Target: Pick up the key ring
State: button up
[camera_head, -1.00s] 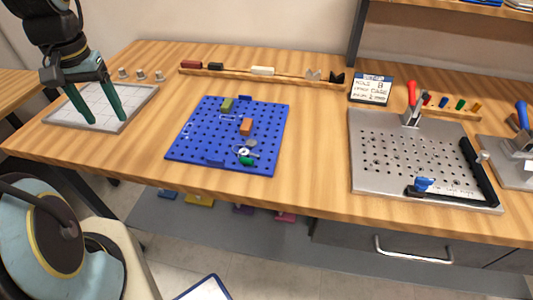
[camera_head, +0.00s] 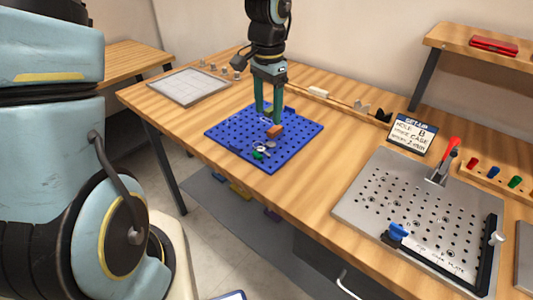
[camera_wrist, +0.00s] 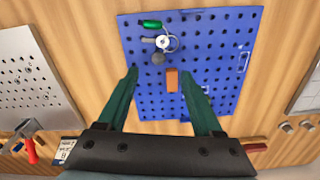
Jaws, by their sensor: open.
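The key ring (camera_head: 262,150) lies on the blue pegboard (camera_head: 228,130), towards its near edge. In the wrist view the key ring (camera_wrist: 172,42) is a thin metal loop beside a pale round piece, with a green piece (camera_wrist: 151,23) and a grey disc (camera_wrist: 157,58) close by. My gripper (camera_head: 268,120) is open and empty above the far part of the board. In the wrist view its teal fingertips (camera_wrist: 159,74) point towards the ring but stop short of it. An orange block (camera_wrist: 172,80) shows between the fingers.
A grey grid plate (camera_head: 188,88) lies at the left. A metal hole plate (camera_head: 365,185) with a red-handled clamp (camera_head: 452,147) is at the right. Bare wood separates it from the pegboard.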

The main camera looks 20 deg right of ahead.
aim_at(269, 144)
jog(key=shift+d+f+p, duration=0.15)
jog(key=shift+f+p, duration=0.3)
jog(key=shift+f, duration=1.85)
jog(key=shift+d+f+p, duration=0.1)
jog(key=shift+f+p, duration=0.35)
jog(key=shift+f, duration=1.8)
jog(key=shift+f, duration=0.15)
grip_shut()
